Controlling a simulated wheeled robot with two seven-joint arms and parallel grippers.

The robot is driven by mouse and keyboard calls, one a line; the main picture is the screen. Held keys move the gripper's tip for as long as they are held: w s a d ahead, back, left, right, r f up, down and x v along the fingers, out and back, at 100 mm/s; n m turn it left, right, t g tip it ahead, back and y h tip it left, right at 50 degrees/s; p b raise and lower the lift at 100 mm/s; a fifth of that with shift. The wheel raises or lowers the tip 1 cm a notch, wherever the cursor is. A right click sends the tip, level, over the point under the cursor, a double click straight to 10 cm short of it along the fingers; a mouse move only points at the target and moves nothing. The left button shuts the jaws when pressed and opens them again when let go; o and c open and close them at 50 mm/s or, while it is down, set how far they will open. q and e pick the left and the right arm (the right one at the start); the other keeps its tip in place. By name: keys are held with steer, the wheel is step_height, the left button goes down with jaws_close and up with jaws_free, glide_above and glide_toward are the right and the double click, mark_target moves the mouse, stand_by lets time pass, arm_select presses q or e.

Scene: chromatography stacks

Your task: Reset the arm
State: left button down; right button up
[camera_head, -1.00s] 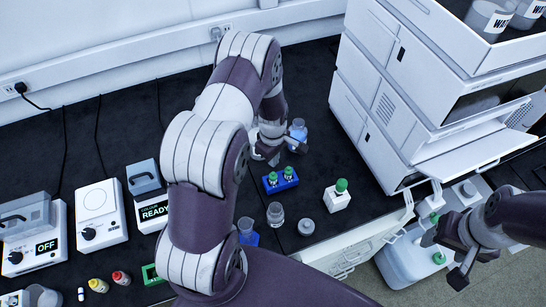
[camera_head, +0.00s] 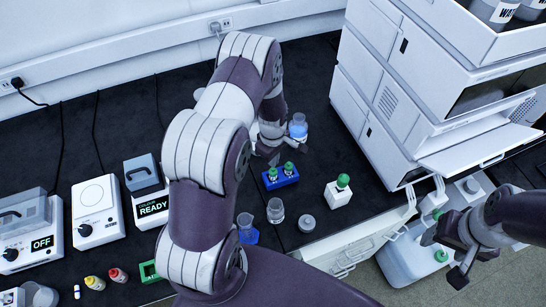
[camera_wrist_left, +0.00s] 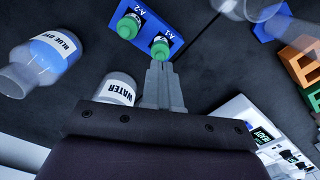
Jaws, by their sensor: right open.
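My left gripper (camera_head: 273,157) hangs over the bench behind the blue rack (camera_head: 281,181), which holds green-capped vials. In the left wrist view its fingers (camera_wrist_left: 162,68) are together with nothing visible between them, and their tips overlap the near side of the rack (camera_wrist_left: 174,21), by the A-1 vial. A blue dye bottle (camera_head: 298,127) stands close beside this gripper; it also shows in the left wrist view (camera_wrist_left: 42,62). A water bottle (camera_wrist_left: 117,88) is beside the fingers, mostly hidden in the head view.
The white instrument stack (camera_head: 395,110) stands at the right with an open tray (camera_head: 480,148). A white block with a green-capped vial (camera_head: 340,195), a glass bottle (camera_head: 275,212) and a grey lid (camera_head: 307,223) stand in front. Small devices (camera_head: 98,213) line the left.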

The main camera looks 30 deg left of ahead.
arm_select(q)
steer(key=shift+f+b, duration=0.95)
steer(key=shift+f, duration=0.4)
step_height(320, 180, up, 7)
steer(key=p, duration=0.5)
steer(key=shift+p, duration=0.35)
